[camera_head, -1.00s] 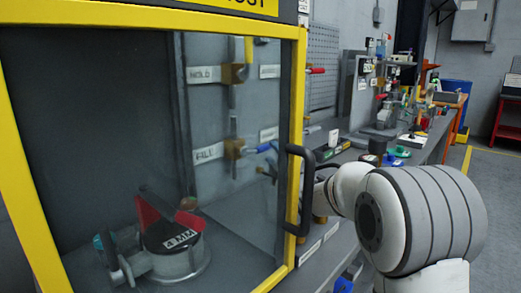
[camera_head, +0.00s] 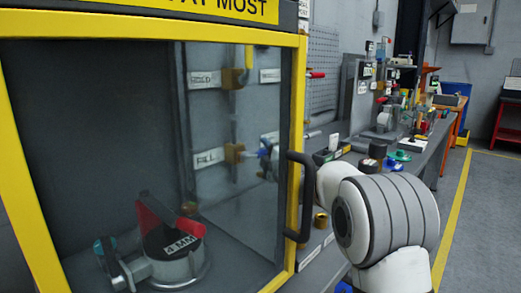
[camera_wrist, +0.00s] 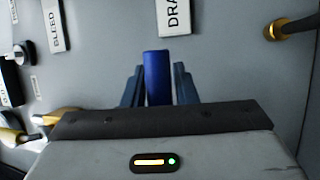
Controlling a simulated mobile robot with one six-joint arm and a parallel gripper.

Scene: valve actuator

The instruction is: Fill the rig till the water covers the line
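Inside the yellow-framed cabinet, the FILL label (camera_head: 208,157) sits beside a brass valve (camera_head: 234,153) with a blue handle (camera_head: 264,148). In the wrist view a blue handle (camera_wrist: 157,77) stands between the two fingers of my gripper (camera_wrist: 158,85), below a partly cut-off label reading "DRA" (camera_wrist: 174,16). The fingers flank it closely; I cannot tell whether they press on it. In the head view my gripper is largely hidden behind the door frame and handle. A round metal rig marked "4 MM" (camera_head: 180,245) with a red flap stands on the cabinet floor. I can make out neither water nor a line.
The cabinet's dark door handle (camera_head: 299,197) and yellow frame post (camera_head: 294,110) stand just left of my arm. The wrist view also shows a BLEED label (camera_wrist: 55,25) and a brass fitting (camera_wrist: 279,29). A cluttered workbench (camera_head: 428,152) runs behind; the floor at right is clear.

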